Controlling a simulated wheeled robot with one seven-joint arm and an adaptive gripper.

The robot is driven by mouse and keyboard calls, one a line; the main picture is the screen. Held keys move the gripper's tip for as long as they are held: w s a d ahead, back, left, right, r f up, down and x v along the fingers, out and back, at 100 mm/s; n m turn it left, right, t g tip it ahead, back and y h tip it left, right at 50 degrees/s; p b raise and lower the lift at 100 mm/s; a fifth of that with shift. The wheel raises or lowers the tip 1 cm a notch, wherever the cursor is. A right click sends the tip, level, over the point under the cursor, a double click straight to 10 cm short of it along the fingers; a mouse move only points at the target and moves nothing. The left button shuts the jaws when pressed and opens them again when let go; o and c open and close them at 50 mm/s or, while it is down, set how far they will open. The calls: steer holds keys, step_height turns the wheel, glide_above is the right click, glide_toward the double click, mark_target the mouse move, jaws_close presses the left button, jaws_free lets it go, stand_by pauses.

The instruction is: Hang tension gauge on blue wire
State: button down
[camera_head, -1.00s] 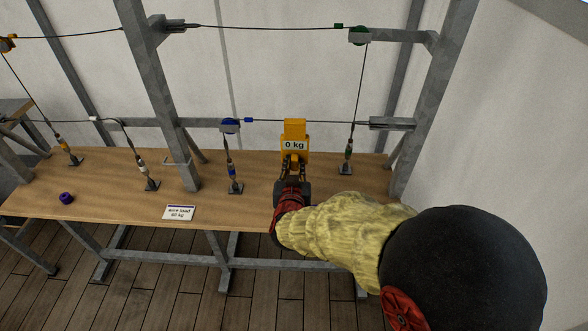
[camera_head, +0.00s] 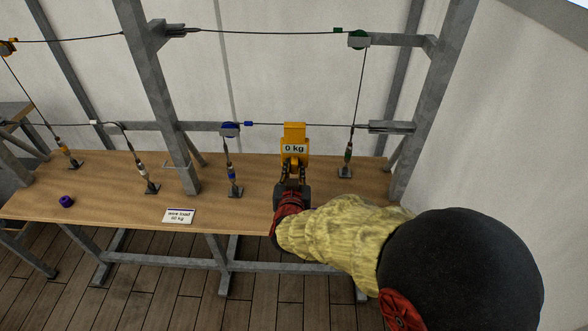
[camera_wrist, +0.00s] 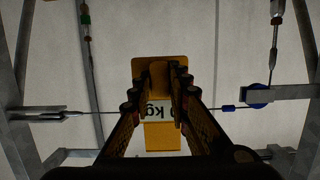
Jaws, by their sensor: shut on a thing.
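The yellow tension gauge (camera_head: 295,134) is upright in my gripper (camera_head: 292,172), its white display reading 0 kg. My gripper is shut on it from the near side, and the gauge also shows between the fingers in the wrist view (camera_wrist: 160,138). The blue wire (camera_head: 270,124) runs level from the blue pulley (camera_head: 230,129) past the gauge's top to a bracket at the right. It carries a small blue tag (camera_head: 249,123). In the wrist view the wire (camera_wrist: 205,109) meets both sides of the gauge. I cannot tell whether the gauge touches it.
The wooden bench (camera_head: 120,208) lies below, with a purple ring (camera_head: 66,201) and a wire load card (camera_head: 179,215). A green pulley (camera_head: 359,39) and its steep wire stand to the right. A grey post (camera_head: 160,95) rises to the left.

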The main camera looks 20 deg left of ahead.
mark_target(294, 160)
steer(key=shift+w+r, duration=0.1)
steer(key=shift+w, duration=0.1)
steer(key=shift+w+a, duration=0.1)
steer(key=shift+w, duration=0.25)
steer(key=shift+r+x, duration=0.25)
steer(key=shift+x, duration=0.7)
stand_by(0.4)
steer(key=shift+w+a, duration=0.15)
steer(key=shift+w, duration=0.2)
steer(key=shift+r+x, duration=0.15)
steer(key=shift+x, duration=0.45)
steer(key=shift+r+x, duration=0.15)
steer(key=shift+x, duration=0.45)
steer(key=shift+f+b, duration=1.1)
steer(key=shift+f, duration=0.45)
stand_by(0.7)
steer(key=c, duration=2)
jaws_free()
steer(key=shift+o, duration=1.4)
